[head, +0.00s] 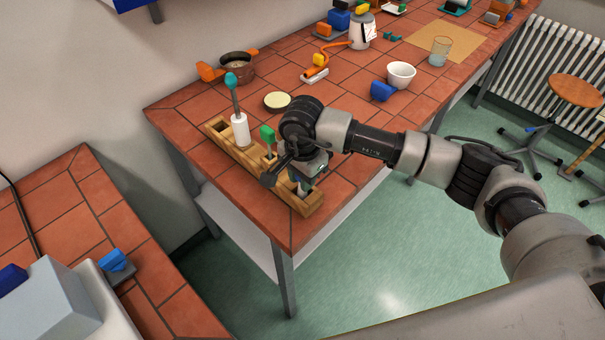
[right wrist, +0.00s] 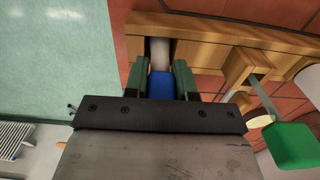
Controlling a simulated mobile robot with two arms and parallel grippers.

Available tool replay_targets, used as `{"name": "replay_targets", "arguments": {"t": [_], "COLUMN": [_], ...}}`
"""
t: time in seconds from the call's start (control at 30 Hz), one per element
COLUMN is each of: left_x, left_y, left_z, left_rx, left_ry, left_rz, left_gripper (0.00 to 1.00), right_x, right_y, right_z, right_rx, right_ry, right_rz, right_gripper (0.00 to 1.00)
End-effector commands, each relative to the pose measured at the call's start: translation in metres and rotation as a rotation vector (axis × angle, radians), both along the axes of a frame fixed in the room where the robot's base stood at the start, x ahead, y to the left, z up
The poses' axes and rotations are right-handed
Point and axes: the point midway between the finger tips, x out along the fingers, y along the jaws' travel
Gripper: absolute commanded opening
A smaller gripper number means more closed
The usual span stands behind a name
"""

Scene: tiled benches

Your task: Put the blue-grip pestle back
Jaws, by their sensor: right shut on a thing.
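My right gripper (head: 304,182) is over the near end of a long wooden rack (head: 314,206). In the right wrist view, the gripper (right wrist: 160,80) is shut on the blue grip of the pestle (right wrist: 161,86). The pestle's pale shaft (right wrist: 160,52) is at an opening at the end of the rack (right wrist: 220,38); how deep it sits cannot be told. In the head view the arm hides most of the pestle. My left gripper is not in view.
A round lidded dish (head: 277,101), a white bowl (head: 401,74) and a pan (head: 236,66) stand farther back. The bench's front edge is close to the rack.

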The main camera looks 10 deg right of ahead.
Motion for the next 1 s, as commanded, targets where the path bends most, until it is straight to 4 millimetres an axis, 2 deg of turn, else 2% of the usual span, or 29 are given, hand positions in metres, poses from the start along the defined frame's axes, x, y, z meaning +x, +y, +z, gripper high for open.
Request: {"name": "replay_targets", "arguments": {"t": [0.3, 0.33, 0.5, 0.77, 0.93, 1.0], "left_x": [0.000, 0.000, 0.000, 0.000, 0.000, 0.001], "left_y": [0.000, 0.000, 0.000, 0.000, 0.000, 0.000], "left_z": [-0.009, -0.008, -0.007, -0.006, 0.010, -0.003], "left_rx": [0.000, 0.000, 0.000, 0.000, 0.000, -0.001], "left_ry": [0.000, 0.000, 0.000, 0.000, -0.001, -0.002], "left_rz": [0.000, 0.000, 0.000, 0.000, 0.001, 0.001], "left_gripper": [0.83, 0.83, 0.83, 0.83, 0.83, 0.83], "right_x": [0.000, 0.000, 0.000, 0.000, -0.001, 0.001], "right_y": [0.000, 0.000, 0.000, 0.000, 0.000, 0.000], "right_z": [-0.006, -0.006, -0.005, -0.004, 0.001, 0.006], "right_rx": [0.000, 0.001, 0.000, 0.000, 0.001, 0.001], "right_ry": [0.000, 0.001, 0.001, 0.001, 0.004, -0.004], "right_rz": [0.000, 0.000, 0.000, 0.000, -0.002, 0.001], "right_gripper": [0.00, 0.27, 0.51, 0.51, 0.51, 0.51]}}
